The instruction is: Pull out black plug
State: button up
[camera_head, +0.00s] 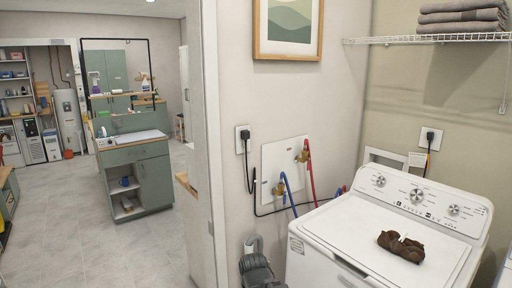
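Two black plugs are in view. One black plug (245,135) sits in a white wall outlet (239,145) left of the water-valve box, and its black cord hangs down the wall. Another black plug (430,136) sits in an outlet (424,145) on the wall behind the washer, with a cord running down. What looks like my gripper (253,244), grey on a dark arm, shows at the bottom centre. It is below the left plug and apart from it. Its fingers are too unclear to tell open from shut, and I see nothing held in it.
A white washer (335,232) fills the lower right, with a brown cloth (401,246) on its lid. Red (310,172) and blue (289,192) hoses run from the valve box (276,182). A wall edge (203,150) stands left; open floor (75,240) lies beyond it.

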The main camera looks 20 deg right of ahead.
aim_at(245, 135)
jog(key=k, duration=0.8)
jog(key=u, duration=0.9)
jog(key=i, duration=1.85)
jog(key=z, duration=0.55)
